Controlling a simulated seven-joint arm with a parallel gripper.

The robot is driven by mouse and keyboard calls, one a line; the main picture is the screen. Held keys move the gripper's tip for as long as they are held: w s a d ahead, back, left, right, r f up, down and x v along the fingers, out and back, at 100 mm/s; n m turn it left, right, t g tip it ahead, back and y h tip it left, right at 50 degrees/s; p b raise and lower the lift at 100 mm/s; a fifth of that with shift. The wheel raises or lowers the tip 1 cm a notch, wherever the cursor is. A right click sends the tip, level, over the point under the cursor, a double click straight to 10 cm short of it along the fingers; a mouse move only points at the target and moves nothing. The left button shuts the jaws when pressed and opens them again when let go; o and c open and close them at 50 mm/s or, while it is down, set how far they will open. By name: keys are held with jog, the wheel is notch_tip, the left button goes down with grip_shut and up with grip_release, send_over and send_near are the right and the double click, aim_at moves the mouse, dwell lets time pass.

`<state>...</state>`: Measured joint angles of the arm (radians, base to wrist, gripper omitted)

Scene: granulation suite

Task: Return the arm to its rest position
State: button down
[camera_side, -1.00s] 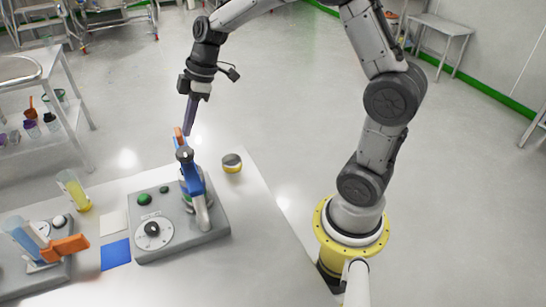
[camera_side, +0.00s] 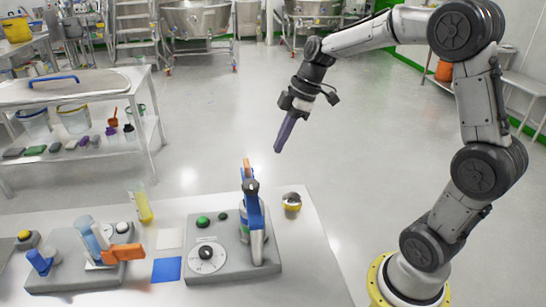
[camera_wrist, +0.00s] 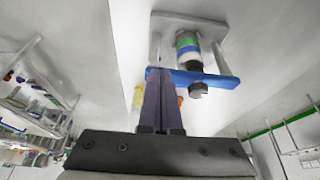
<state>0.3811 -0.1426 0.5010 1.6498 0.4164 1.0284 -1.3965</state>
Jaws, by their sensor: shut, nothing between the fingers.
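My gripper (camera_side: 279,148) hangs from the arm in the side view, its long dark fingers together and empty. It is in the air, above and right of the blue-armed grey device (camera_side: 252,215) on the white table (camera_side: 310,260), and appears apart from it. In the wrist view the fingers of my gripper (camera_wrist: 163,75) point up the picture side by side. Beyond them is the blue bar (camera_wrist: 205,78) of a device with a green-banded cylinder. The fingers overlap the bar's left end in that view.
Left are a blue pad (camera_side: 167,270), a yellow-filled tube (camera_side: 144,206) and a second device with an orange handle (camera_side: 123,253). A steel shelf cart (camera_side: 75,92) stands behind left. Open floor lies behind the table.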

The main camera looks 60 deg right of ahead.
jog(key=s+a+r+n, duration=0.2)
jog(key=s+a+r, duration=0.3)
jog(key=r, duration=0.5)
jog(key=s+a+f+m+t+h, duration=0.1)
jog(key=s+a+m, duration=0.1)
jog(key=s, duration=0.4)
jog(key=s+a+f+m+t+h, duration=0.1)
jog(key=s+a+m, duration=0.1)
jog(key=s, duration=0.4)
jog(key=s+d+f+m+h, duration=0.1)
jog(key=s+d+f+m, duration=0.1)
jog(key=s+f+m, duration=0.2)
jog(key=f+m, duration=0.1)
jog(key=m, duration=0.2)
jog(key=shift+d+f+t, duration=0.15)
jog(key=shift+t, duration=0.15)
jog(key=c, duration=1.6)
grip_release()
